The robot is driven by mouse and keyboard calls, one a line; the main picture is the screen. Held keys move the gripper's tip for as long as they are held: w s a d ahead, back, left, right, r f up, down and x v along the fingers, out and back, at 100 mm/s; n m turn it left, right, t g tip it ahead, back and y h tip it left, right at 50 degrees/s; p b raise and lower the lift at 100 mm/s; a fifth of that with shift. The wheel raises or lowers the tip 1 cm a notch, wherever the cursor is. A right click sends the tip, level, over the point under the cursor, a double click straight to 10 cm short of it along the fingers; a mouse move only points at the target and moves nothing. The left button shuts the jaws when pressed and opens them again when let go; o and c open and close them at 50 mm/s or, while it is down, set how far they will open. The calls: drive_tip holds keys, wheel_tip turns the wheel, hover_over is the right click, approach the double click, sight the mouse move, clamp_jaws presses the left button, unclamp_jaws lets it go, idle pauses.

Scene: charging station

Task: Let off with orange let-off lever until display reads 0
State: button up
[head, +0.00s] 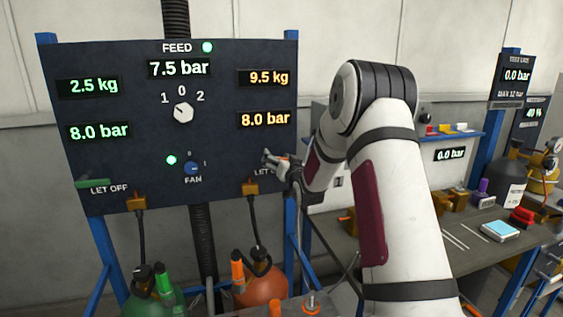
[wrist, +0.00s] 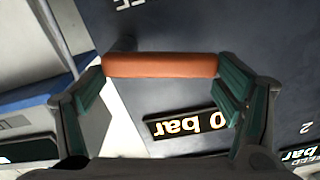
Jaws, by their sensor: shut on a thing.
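The orange let-off lever (wrist: 160,65) lies across the top middle of the wrist view. The fingers of my gripper (wrist: 163,82) are at its two ends, shut on it. In the head view my gripper (head: 272,163) is at the lower right of the dark panel (head: 130,150), over the right "LET OFF" label, and hides the lever. Above it the orange-lit bar display (head: 265,119) reads 8.0 bar. It shows upside down and partly hidden in the wrist view (wrist: 185,122).
Another orange-lit display (head: 269,78) reads 9.5 kg. A green lever (head: 93,183) is at the panel's lower left, below a green 8.0 bar display (head: 99,131). A feed knob (head: 183,113) and fan switch (head: 193,168) are mid-panel. A green cylinder (head: 150,300) and an orange cylinder (head: 262,290) stand below.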

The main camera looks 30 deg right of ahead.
drive_tip(key=shift+s+d+r+m+p, duration=0.3)
drive_tip(key=shift+d+m+p, duration=0.5)
drive_tip(key=shift+m, duration=1.7)
drive_tip(key=shift+s+d+r+m+p, duration=0.15)
drive_tip(key=shift+d+r+m+p, duration=0.45)
drive_tip(key=shift+m, duration=1.9)
drive_tip(key=shift+s+d+r+m+p, duration=0.15)
drive_tip(key=shift+d+m+p, duration=0.85)
drive_tip(key=shift+m, duration=1.5)
drive_tip(key=shift+a+f, duration=0.1)
drive_tip(key=o, duration=1.6)
drive_tip(key=shift+c, duration=0.2)
drive_tip(key=shift+s, duration=0.1)
drive_tip(key=v, duration=1.2)
